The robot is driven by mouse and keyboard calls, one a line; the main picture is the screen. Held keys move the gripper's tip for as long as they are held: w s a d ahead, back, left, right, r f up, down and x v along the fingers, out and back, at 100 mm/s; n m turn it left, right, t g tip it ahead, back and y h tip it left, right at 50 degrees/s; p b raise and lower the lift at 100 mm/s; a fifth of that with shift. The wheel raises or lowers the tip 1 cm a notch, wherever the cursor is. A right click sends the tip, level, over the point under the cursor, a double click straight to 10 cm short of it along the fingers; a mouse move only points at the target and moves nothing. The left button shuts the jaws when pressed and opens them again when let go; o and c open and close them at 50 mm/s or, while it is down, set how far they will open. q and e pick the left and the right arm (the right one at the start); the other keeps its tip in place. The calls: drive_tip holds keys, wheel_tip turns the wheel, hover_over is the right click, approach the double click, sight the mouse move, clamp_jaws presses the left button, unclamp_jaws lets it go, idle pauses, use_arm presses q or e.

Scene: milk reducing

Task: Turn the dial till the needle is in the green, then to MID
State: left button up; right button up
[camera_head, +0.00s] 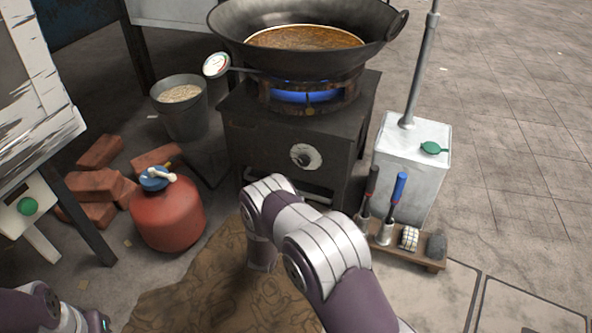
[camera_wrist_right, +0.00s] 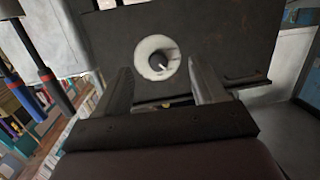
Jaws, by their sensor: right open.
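The dial (camera_head: 306,156) is a dark knob on a round pale plate on the front of the black stove (camera_head: 262,140). In the right wrist view the dial (camera_wrist_right: 158,59) is just beyond my right gripper (camera_wrist_right: 164,80), whose two fingers stand apart with nothing between them. A light pointer mark shows on the knob. A round white gauge (camera_head: 216,65) on a stem is at the left rim of the wok (camera_head: 300,75); its needle is too small to read. In the head view my right arm hides its own gripper. Only part of my left arm shows, at the bottom left.
A blue flame (camera_head: 300,96) burns under the wok of brown liquid. A red gas cylinder (camera_head: 168,212) and bricks (camera_head: 95,190) are left of the stove. A white canister (camera_head: 412,160) and a wooden rack (camera_head: 420,256) of tools stand on the right.

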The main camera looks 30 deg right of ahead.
sight(303, 162)
drive_tip(key=shift+t+h, duration=0.3)
drive_tip(key=shift+h, duration=0.6)
drive_tip(key=r+b+x, duration=0.1)
drive_tip(key=b+x, duration=0.1)
drive_tip(key=x, duration=0.2)
drive_tip(key=r+b+x, duration=0.1)
drive_tip(key=b+x, duration=0.2)
drive_tip(key=x, duration=0.1)
drive_tip(key=b+x, duration=0.3)
drive_tip(key=x, duration=0.1)
drive_tip(key=shift+d+r, duration=0.4)
drive_tip(key=shift+d, duration=0.05)
drive_tip(key=shift+w+d+r, duration=0.1)
drive_tip(key=shift+r, duration=0.1)
drive_tip(key=shift+c, duration=0.4)
drive_tip(key=c, duration=1)
